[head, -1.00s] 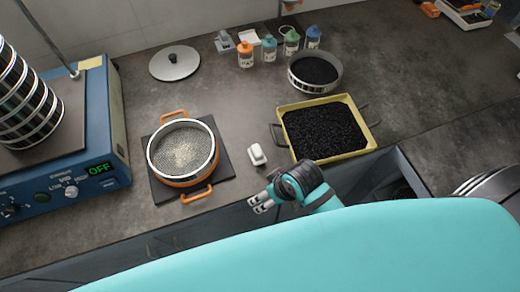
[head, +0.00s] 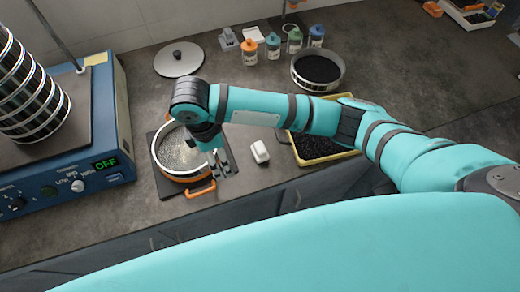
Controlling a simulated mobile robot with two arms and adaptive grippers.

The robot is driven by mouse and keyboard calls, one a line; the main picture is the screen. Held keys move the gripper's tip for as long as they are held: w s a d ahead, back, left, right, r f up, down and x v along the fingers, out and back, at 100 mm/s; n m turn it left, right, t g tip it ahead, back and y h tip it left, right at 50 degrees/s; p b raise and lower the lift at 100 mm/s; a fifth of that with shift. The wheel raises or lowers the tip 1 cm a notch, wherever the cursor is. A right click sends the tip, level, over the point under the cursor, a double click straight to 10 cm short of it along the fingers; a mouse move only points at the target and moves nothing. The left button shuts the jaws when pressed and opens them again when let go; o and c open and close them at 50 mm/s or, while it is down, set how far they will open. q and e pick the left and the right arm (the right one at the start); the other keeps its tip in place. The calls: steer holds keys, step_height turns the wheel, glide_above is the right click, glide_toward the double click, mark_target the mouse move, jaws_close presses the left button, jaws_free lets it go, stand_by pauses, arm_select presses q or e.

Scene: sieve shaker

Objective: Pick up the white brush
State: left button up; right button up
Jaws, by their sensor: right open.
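The white brush (head: 260,152) is a small white block lying on the dark counter, between the orange-handled sieve pan and the yellow tray. My right arm reaches across from the right, above the brush. My right gripper (head: 222,170) points down beside the brush, on its left, over the right rim of the sieve pan. Its fingers are apart with nothing between them, and it does not appear to touch the brush. My left gripper is not in view.
The sieve pan (head: 185,178) stands on a dark square mat. The yellow tray (head: 318,160) of black grains is partly hidden by my arm. A blue shaker (head: 105,130) showing OFF stands left. Several bottles, a round lid (head: 179,59) and a sieve of black grains (head: 317,70) are behind.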

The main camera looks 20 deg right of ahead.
steer(key=w+d+r+n+h, duration=0.1)
steer(key=w+d+r+h, duration=0.2)
steer(key=d+r, duration=0.15)
steer(key=b, duration=0.1)
glide_toward(259, 147)
steer(key=shift+h, duration=0.3)
steer(key=x, duration=0.5)
steer(key=shift+s+f, duration=0.1)
steer(key=shift+s, duration=0.25)
steer(key=shift+w+p+x, duration=0.1)
steer(key=shift+p+x, duration=0.2)
steer(key=shift+x, duration=1.1)
steer(key=shift+w+p+x, duration=0.15)
steer(key=shift+p+x, duration=0.1)
steer(key=shift+x, duration=1.2)
steer(key=shift+a, duration=0.25)
steer(key=c, duration=1.3)
